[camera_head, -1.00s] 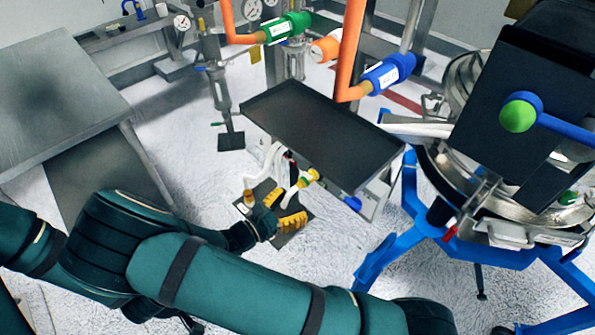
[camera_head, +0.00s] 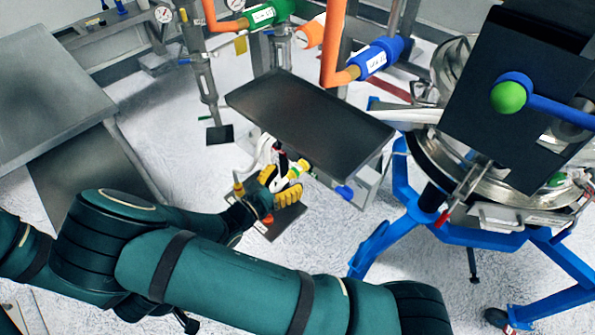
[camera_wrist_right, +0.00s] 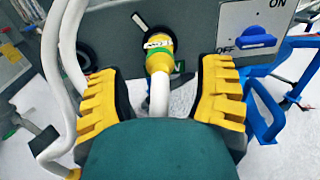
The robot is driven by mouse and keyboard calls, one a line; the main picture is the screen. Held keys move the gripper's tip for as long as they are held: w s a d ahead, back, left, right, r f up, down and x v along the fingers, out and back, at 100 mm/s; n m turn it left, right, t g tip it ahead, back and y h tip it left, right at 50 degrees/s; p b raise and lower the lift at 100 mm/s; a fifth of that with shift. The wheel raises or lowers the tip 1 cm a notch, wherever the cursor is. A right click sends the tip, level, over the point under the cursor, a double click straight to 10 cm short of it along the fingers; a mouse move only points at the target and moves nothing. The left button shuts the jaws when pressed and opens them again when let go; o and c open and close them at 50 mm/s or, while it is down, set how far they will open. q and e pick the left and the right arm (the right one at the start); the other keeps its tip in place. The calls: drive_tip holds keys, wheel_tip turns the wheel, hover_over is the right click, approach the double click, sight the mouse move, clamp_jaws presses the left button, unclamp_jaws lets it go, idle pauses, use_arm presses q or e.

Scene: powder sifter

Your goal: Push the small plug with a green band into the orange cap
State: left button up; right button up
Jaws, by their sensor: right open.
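The small plug (camera_wrist_right: 159,50) is yellow with a white label and a green band. In the right wrist view it sits at the grey box's face, with a white hose running from it towards me. It also shows in the head view (camera_head: 299,168). My right gripper (camera_head: 279,186) is open, its yellow ribbed fingers apart. In the right wrist view the gripper (camera_wrist_right: 162,85) has one finger on each side of the hose, short of the plug and apart from it. An orange cap-like piece (camera_head: 310,33) shows beside the green pipe fitting; I cannot tell if it is the cap meant.
A dark tray (camera_head: 310,120) stands above the plug. The grey box has a blue ON/OFF knob (camera_wrist_right: 257,39) right of the plug. White hoses (camera_wrist_right: 50,70) hang close to the left finger. A blue-legged machine (camera_head: 400,190) stands at the right.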

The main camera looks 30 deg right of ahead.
sight(292, 174)
drive_tip(key=shift+p+x, duration=0.3)
drive_tip(key=shift+x, duration=2.3)
drive_tip(key=shift+p, duration=0.45)
clamp_jaws()
drive_tip(key=shift+a, duration=0.3)
drive_tip(key=shift+s+a, duration=0.25)
drive_tip(key=shift+a, duration=0.15)
drive_tip(key=shift+p+v, duration=0.6)
drive_tip(key=shift+v, duration=1.7)
